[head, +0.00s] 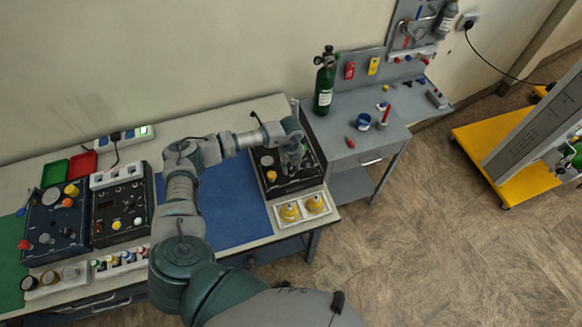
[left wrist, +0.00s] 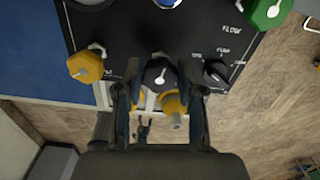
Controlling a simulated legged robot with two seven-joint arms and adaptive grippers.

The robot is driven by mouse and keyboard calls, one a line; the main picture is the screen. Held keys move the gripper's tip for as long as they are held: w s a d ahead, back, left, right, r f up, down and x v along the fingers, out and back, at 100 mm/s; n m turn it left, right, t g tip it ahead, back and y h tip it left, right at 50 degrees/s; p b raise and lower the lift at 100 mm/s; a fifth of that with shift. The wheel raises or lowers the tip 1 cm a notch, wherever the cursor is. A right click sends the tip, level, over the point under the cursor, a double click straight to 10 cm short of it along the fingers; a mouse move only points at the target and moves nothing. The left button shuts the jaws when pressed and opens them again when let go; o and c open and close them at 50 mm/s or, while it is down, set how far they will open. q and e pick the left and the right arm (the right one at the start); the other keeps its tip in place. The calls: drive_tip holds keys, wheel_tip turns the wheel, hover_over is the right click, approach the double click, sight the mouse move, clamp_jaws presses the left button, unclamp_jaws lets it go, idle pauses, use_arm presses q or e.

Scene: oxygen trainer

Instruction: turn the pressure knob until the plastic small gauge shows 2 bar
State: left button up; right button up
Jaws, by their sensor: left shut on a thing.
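The black trainer panel (head: 262,159) sits at the right end of the long bench, and it fills the upper part of the left wrist view (left wrist: 125,35). My left gripper (head: 291,165) reaches down over it. In the left wrist view its fingers (left wrist: 161,100) are shut on a black round knob (left wrist: 158,73) with a white pointer, at the panel's near edge. I cannot read a label for this knob. Round dials are cut off at the top of the wrist view, so no gauge reading shows. My right gripper is out of view.
An orange-yellow knob (left wrist: 85,66), a black flow selector (left wrist: 215,70) and a green knob (left wrist: 268,12) surround the gripped knob. A white tray (head: 319,213) with two yellow parts stands just in front. The blue mat (head: 235,208) beside the panel is clear.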

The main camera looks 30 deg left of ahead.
sight(291, 167)
use_arm(q)
drive_tip(key=m+b, duration=0.2)
drive_tip(key=m, duration=0.2)
drive_tip(key=shift+w+f, duration=0.1)
drive_tip(key=shift+m+b, duration=0.7)
drive_tip(key=shift+m, duration=0.8)
drive_tip(key=shift+r, duration=0.2)
drive_tip(key=o, duration=1.1)
drive_tip(key=shift+f, duration=0.1)
drive_tip(key=shift+o, duration=0.2)
wheel_tip(291, 167, up, 12)
drive_tip(key=shift+w+f, duration=0.1)
drive_tip(key=shift+f, duration=0.05)
